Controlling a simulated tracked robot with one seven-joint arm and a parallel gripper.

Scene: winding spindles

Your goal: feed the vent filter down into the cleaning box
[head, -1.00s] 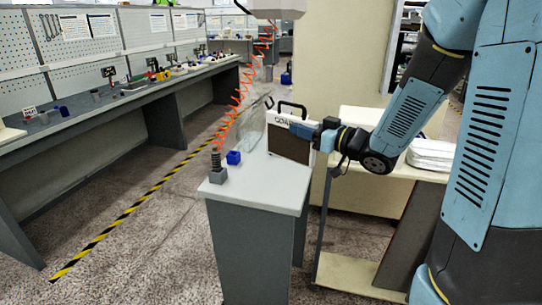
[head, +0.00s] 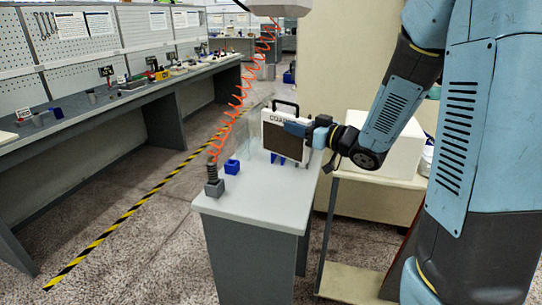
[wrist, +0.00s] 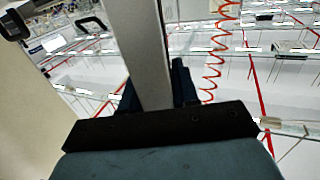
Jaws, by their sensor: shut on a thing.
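The vent filter (head: 283,142) is a white-framed panel with a dark brown face, lettering along its top and a black handle. It stands upright over the far part of the small table. My gripper (head: 300,129) is shut on its right side. In the wrist view the filter's grey edge (wrist: 138,50) runs up between my dark fingers. Small blue parts (head: 273,157) show at its lower edge; whether it touches them or the table is unclear. A faint clear-walled shape (head: 252,142) left of the filter may be the cleaning box; its opening is hard to make out.
On the small table (head: 250,203) stand a grey block with a dark spring-like post (head: 214,187) and a blue block (head: 232,167). An orange coiled hose (head: 238,97) hangs above. The table's front is clear. A long workbench (head: 120,100) lies left.

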